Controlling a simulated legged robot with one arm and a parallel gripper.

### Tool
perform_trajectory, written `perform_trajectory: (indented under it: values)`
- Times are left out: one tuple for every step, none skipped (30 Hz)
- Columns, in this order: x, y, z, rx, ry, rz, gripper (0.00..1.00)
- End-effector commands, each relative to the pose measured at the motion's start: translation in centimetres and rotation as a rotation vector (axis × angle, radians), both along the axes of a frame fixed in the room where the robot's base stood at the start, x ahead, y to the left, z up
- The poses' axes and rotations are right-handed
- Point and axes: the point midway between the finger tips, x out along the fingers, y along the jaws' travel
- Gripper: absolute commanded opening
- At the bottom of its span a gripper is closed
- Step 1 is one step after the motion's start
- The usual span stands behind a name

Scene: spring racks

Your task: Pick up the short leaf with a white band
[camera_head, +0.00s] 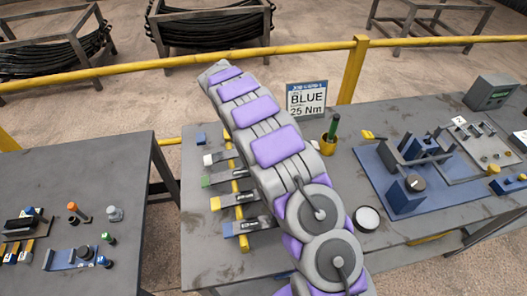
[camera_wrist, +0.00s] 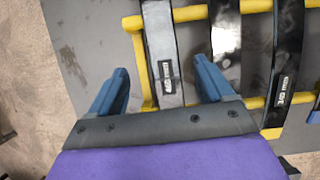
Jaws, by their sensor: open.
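Several dark leaves lie side by side across a yellow rack (camera_head: 245,241) on the table, left of my arm in the head view. The farthest leaf (camera_head: 222,156) has a whitish end. The one beside it has a green end (camera_head: 207,181), another a pale yellowish end (camera_head: 215,203), and the nearest a blue end (camera_head: 229,229). My gripper (camera_wrist: 160,68) is open in the wrist view, its blue fingers on either side of a grey leaf (camera_wrist: 163,35) with a small label. No coloured band shows on that leaf there. My arm hides my gripper in the head view.
Other leaves (camera_wrist: 226,45) lie close to the right in the wrist view. A sign reading BLUE 25 Nm (camera_head: 306,99), a yellow cup (camera_head: 327,146) and a blue fixture (camera_head: 405,195) stand right of my arm. A second table (camera_head: 70,185) is at left.

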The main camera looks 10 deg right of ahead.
Motion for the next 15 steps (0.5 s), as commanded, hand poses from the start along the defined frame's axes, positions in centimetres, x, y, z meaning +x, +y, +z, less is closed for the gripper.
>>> perform_trajectory:
  values:
    - [-0.1, -0.4, -1.2, -0.001, 0.004, -0.002, 0.81]
    - [-0.1, -0.7, -1.8, -0.001, 0.006, -0.002, 0.81]
    - [-0.2, -1.0, -2.5, -0.001, 0.006, -0.003, 0.81]
    - [-0.2, -1.2, -3.0, -0.001, 0.006, -0.003, 0.81]
    - [-0.2, -1.4, -3.5, -0.001, 0.006, -0.002, 0.81]
    - [-0.1, -1.6, -4.0, -0.001, 0.004, -0.002, 0.81]
    - [-0.1, -1.7, -4.3, -0.001, 0.003, -0.001, 0.81]
    - [0.0, -1.8, -4.5, -0.001, 0.002, -0.001, 0.81]
    - [0.0, -1.9, -4.7, -0.001, 0.002, -0.001, 0.81]
    - [0.0, -2.0, -4.8, -0.001, 0.001, 0.000, 0.81]
    - [0.0, -2.0, -4.9, -0.001, 0.001, -0.001, 0.81]
    - [0.0, -2.1, -5.1, -0.001, 0.001, -0.001, 0.81]
    - [0.0, -2.2, -5.2, -0.002, 0.000, -0.001, 0.81]
    - [-0.1, -2.3, -5.5, -0.002, 0.001, -0.002, 0.81]
    - [-0.1, -2.5, -5.9, -0.002, 0.002, -0.002, 0.81]
